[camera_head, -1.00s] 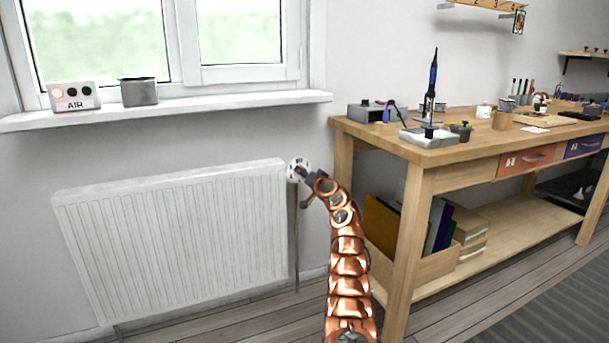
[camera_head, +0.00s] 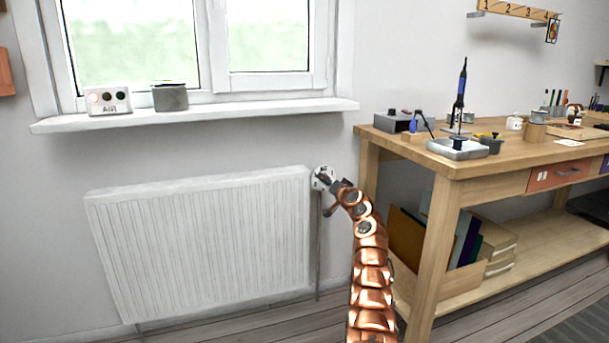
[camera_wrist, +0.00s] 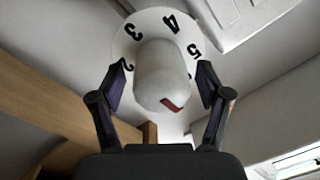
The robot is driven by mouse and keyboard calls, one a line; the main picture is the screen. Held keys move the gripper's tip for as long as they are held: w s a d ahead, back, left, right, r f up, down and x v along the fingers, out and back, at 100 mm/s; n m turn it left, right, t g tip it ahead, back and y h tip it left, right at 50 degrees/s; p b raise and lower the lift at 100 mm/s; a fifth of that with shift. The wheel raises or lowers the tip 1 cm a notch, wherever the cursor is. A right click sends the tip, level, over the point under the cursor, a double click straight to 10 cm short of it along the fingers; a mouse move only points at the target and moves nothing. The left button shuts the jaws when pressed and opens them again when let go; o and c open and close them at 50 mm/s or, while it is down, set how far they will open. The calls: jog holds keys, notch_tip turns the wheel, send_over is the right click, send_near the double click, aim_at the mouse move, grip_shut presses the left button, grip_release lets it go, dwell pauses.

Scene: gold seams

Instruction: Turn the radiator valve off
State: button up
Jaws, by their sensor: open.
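The radiator valve is a white rounded knob (camera_wrist: 161,78) with a red mark on its lower right side. Behind it is a white dial disc (camera_wrist: 152,22) with black numbers; 3, 4 and 5 are readable, and another is partly hidden by a finger. In the head view the valve (camera_head: 321,177) sits at the radiator's upper right corner. My gripper (camera_wrist: 161,85) is open, with one dark finger on each side of the knob. I cannot tell whether either finger touches it. In the head view my gripper (camera_head: 328,182) is small and overlaps the valve.
The white radiator (camera_head: 205,245) hangs below the window sill (camera_head: 220,112). An AIR box (camera_head: 108,101) and a grey pot (camera_head: 170,97) stand on the sill. The wooden workbench (camera_head: 470,163) stands close on the right of my arm. A thin pipe (camera_head: 318,250) runs down from the valve.

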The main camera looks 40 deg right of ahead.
jog(key=m, duration=0.4)
jog(key=shift+f+m+b, duration=0.15)
jog(key=shift+m+b, duration=0.25)
jog(key=m+b, duration=0.1)
jog(key=m, duration=0.3)
jog(key=shift+f+m, duration=0.15)
jog(key=shift+m, duration=0.25)
jog(key=m+b, duration=0.1)
jog(key=m, duration=0.2)
jog(key=shift+h, duration=0.4)
jog(key=shift+m+b, duration=0.45)
jog(key=shift+m, duration=2.45)
jog(key=shift+m+h, duration=0.3)
jog(key=shift+m, duration=0.8)
jog(key=shift+a+m+p, duration=0.15)
jog(key=shift+m+p, duration=0.3)
jog(key=shift+m, duration=0.65)
jog(key=m+p, duration=0.1)
jog(key=m, duration=0.4)
jog(key=shift+p, duration=0.35)
jog(key=shift+m, duration=0.7)
jog(key=m, duration=0.3)
jog(key=shift+m+g+p, duration=0.3)
jog(key=shift+p, duration=0.05)
jog(key=shift+a+m, duration=0.1)
jog(key=shift+m, duration=1.1)
jog(key=shift+m+h, duration=0.3)
jog(key=shift+m, duration=0.5)
